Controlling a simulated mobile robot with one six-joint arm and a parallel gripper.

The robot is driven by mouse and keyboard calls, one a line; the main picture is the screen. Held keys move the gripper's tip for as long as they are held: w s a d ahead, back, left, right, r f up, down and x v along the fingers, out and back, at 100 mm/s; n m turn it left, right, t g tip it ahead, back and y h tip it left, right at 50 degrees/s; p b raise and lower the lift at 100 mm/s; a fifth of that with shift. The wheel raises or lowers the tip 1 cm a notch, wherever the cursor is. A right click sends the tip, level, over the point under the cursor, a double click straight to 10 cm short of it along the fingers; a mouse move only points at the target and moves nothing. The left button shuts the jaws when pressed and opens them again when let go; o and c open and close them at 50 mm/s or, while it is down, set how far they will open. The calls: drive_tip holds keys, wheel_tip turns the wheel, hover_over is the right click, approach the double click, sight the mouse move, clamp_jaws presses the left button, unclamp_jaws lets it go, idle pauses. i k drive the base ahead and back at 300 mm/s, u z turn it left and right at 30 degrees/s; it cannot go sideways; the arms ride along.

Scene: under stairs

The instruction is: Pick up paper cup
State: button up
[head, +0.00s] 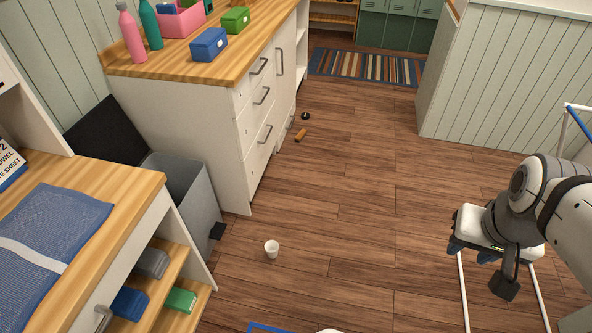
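A small white paper cup (271,249) stands upright on the wooden floor, in the lower middle of the head view. Its open rim faces up. My gripper (471,253) hangs at the right of the view, well to the right of the cup and apart from it. Its two dark bluish fingertips are spread, and I see nothing between them.
A grey bin (184,190) with a black lid stands left of the cup, beside a white drawer cabinet (222,135). A low shelf unit (150,205) is at the lower left. A brown object (301,135) and a small black one (305,116) lie farther back. Mid-floor is clear.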

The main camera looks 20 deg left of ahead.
sight(271, 247)
drive_tip(key=z, duration=0.15)
drive_tip(key=k, duration=0.3)
drive_tip(key=u, duration=1.4)
drive_tip(key=i, duration=1)
drive_tip(key=z, duration=2.4)
drive_tip(key=k, duration=0.7)
drive_tip(key=u, duration=0.05)
